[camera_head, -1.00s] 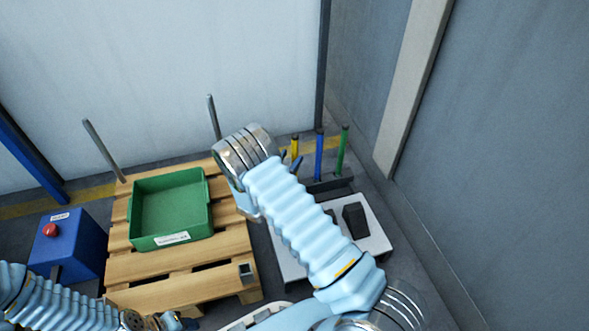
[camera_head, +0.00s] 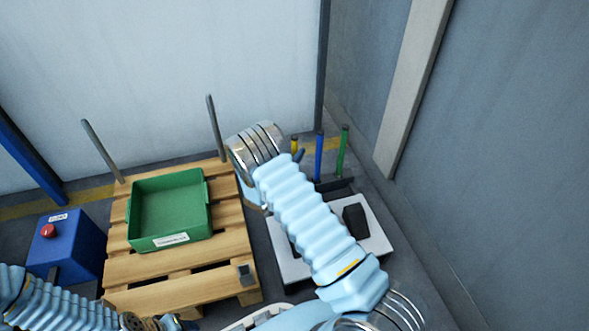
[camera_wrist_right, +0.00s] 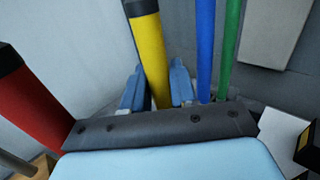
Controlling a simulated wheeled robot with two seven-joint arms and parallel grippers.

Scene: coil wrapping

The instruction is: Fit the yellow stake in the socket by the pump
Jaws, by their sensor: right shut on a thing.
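The yellow stake (camera_wrist_right: 150,50), with a black cap, stands upright between the two light-blue fingers of my right gripper (camera_wrist_right: 156,88), which is shut on it. In the head view only the top of the yellow stake (camera_head: 294,144) shows; my right wrist hides most of it and the gripper (camera_head: 292,158). The pump (camera_head: 68,245) is a blue box with a red button, left of the pallet. A small grey socket (camera_head: 245,275) sits at the pallet's front right corner. I see no socket beside the pump; my left arm covers that corner. My left gripper (camera_head: 165,322) is at the bottom edge, its jaws unclear.
A blue stake (camera_head: 319,155) and a green stake (camera_head: 342,150) stand right of the yellow one. A red stake (camera_wrist_right: 35,100) shows in the wrist view. The pallet (camera_head: 150,295) bears a green tray (camera_head: 190,238) and two grey rear posts (camera_head: 215,125). A wall rises at right.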

